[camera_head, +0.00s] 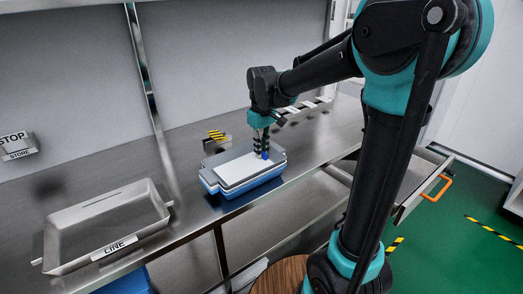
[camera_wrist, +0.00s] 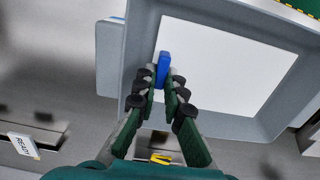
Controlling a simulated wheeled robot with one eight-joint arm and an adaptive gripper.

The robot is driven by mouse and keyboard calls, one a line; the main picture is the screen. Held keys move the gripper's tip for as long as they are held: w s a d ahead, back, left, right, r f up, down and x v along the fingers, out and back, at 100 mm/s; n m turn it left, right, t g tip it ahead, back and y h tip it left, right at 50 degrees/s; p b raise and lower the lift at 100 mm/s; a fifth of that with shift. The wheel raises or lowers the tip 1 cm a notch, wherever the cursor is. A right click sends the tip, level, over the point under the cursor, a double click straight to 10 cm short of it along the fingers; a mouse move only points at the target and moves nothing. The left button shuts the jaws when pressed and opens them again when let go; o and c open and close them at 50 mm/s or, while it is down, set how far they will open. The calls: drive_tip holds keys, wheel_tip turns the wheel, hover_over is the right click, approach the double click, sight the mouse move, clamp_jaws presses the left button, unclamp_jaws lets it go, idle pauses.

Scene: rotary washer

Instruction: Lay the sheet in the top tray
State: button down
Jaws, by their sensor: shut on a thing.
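The white sheet (camera_head: 238,169) lies within the rim of the grey top tray (camera_head: 228,154), which sits on blue trays (camera_head: 247,190) on the steel bench. In the wrist view the sheet (camera_wrist: 240,70) shows flat and pale inside the tray (camera_wrist: 139,55). My gripper (camera_head: 262,149) points down over the tray's right part. It is shut on a small blue tab (camera_wrist: 163,66) at the sheet's near-left corner; the tab also shows in the head view (camera_head: 264,155). I cannot tell whether the sheet touches the tray floor.
An empty metal tray labelled LINE (camera_head: 160,210) stands at the left of the bench. A black-and-yellow striped block (camera_head: 215,137) stands behind the tray stack. An open drawer with an orange handle (camera_head: 436,188) is at the right.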

drive_tip(key=c, duration=1.9)
unclamp_jaws()
drive_tip(key=shift+f, duration=0.1)
wheel_tip(320, 180, up, 12)
